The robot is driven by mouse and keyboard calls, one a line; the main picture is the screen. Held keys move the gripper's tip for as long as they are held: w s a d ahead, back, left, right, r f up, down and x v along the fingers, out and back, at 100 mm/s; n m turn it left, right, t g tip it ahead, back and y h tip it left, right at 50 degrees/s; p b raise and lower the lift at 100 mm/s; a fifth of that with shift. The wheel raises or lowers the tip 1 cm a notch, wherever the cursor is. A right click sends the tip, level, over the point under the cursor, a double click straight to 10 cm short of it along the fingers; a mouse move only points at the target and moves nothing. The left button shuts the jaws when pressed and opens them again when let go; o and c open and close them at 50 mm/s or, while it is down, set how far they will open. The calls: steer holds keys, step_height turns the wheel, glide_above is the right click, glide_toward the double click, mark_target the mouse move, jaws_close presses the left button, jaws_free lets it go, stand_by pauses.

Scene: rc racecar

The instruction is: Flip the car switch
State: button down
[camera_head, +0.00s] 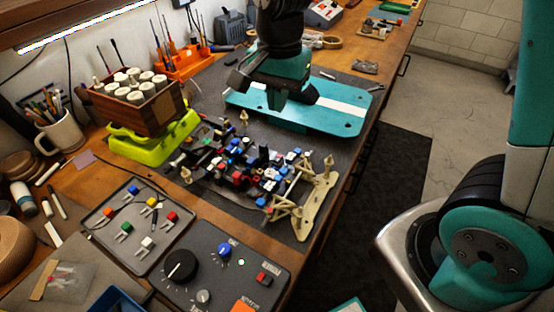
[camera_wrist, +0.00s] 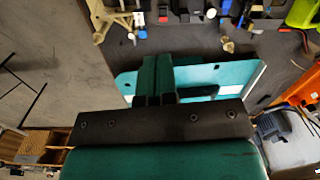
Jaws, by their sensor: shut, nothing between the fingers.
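The open car chassis (camera_head: 250,172), crowded with blue, red, white and black parts, lies on the dark mat at the centre of the head view. Part of the chassis (camera_wrist: 232,12) shows along the top edge of the wrist view. I cannot single out the car switch among its small parts. My gripper (camera_head: 290,97) is shut and empty, above the teal plate with a white stripe (camera_head: 345,120), behind and apart from the chassis. The fingers also show together in the wrist view (camera_wrist: 157,75), where they cover part of the plate (camera_wrist: 215,75).
A control box (camera_head: 215,262) with knobs and a red switch stands in front. Left of it is a grey tray (camera_head: 117,245) with small connectors. A crate of white cylinders (camera_head: 170,118) sits on a lime-green base (camera_head: 125,147). The bench edge runs along the right.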

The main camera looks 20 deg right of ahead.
mark_target(277, 159)
steer(key=shift+w+d+f+m, duration=0.2)
steer(key=shift+w+f+m, duration=0.4)
steer(key=shift+m, duration=0.1)
step_height(277, 159, down, 14)
steer(key=shift+p, duration=0.8)
